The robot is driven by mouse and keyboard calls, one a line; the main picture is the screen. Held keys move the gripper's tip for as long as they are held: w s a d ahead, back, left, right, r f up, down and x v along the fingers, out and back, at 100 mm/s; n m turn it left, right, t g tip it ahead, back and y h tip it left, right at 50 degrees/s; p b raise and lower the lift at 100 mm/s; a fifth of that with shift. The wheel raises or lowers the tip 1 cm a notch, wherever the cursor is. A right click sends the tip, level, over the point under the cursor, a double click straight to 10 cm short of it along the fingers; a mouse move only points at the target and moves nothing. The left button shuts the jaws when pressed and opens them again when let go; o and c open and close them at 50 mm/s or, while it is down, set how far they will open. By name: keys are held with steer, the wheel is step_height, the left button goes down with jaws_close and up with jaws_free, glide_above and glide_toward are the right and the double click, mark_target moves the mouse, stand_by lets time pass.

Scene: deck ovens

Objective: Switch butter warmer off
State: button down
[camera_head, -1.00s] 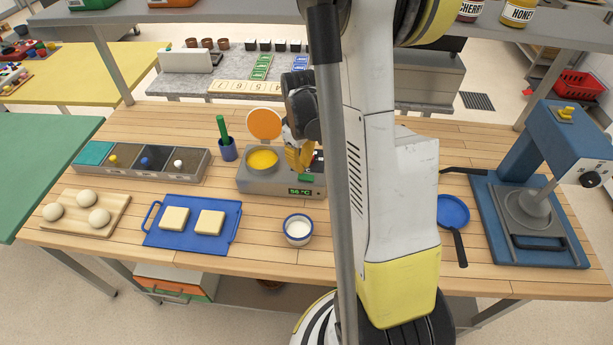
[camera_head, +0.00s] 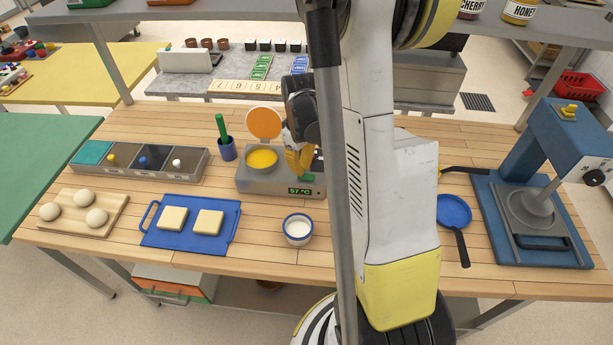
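The butter warmer (camera_head: 262,182) is a grey box on the wooden table, with a round pan of yellow butter (camera_head: 262,159) on top and an orange round lid (camera_head: 264,122) raised behind it. Its green display (camera_head: 299,191) reads 57 °C. My gripper (camera_head: 301,168) has yellow fingers pointing down at the right part of the warmer's top. The fingers and my arm hide that part and any switch there. I cannot tell whether the fingers touch the warmer or how far apart they are.
A blue cup with a green-handled tool (camera_head: 226,150) stands left of the warmer. A small white-filled bowl (camera_head: 298,230) stands in front. A blue tray (camera_head: 190,237) with two pale slabs lies front left. A blue press (camera_head: 545,185) stands far right.

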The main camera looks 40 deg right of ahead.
steer(key=shift+f+b, duration=0.9)
steer(key=shift+f, duration=0.15)
steer(key=shift+r, duration=0.1)
stand_by(0.3)
steer(key=shift+r+p, duration=2.4)
steer(key=shift+r, duration=1.1)
